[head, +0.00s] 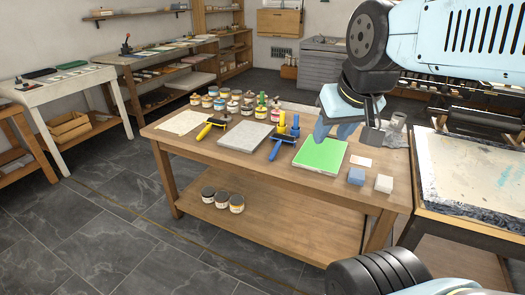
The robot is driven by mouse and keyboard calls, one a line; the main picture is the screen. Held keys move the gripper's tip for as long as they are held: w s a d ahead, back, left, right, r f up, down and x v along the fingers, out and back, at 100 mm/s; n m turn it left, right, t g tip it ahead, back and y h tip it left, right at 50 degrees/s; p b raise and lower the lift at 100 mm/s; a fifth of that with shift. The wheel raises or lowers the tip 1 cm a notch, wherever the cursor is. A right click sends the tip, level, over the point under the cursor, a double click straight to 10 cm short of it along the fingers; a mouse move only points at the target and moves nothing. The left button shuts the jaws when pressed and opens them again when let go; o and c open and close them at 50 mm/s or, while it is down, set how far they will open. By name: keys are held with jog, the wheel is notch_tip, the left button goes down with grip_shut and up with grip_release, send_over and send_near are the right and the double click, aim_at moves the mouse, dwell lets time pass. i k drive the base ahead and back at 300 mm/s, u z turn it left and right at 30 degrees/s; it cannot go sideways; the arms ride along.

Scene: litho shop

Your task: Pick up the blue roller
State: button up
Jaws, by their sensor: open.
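A blue roller (277,150) is on the wooden table, between the grey slab and the green slab. Blue and yellow upright parts (295,127) stand just behind it; I cannot tell how they join it. My gripper (347,132) is open and shows no object between its fingers. In the head view it appears over the back of the green slab (321,156), to the right of the blue roller and apart from it. My arm hides part of the table's back right.
A yellow-handled roller (206,130) lies left of the grey slab (244,137). Several ink jars (221,104) stand along the back. The wooden table's (215,157) front strip is clear.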

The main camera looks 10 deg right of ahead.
aim_at(277, 149)
jog(key=z, duration=0.15)
jog(key=i, duration=0.95)
jog(key=u, duration=0.1)
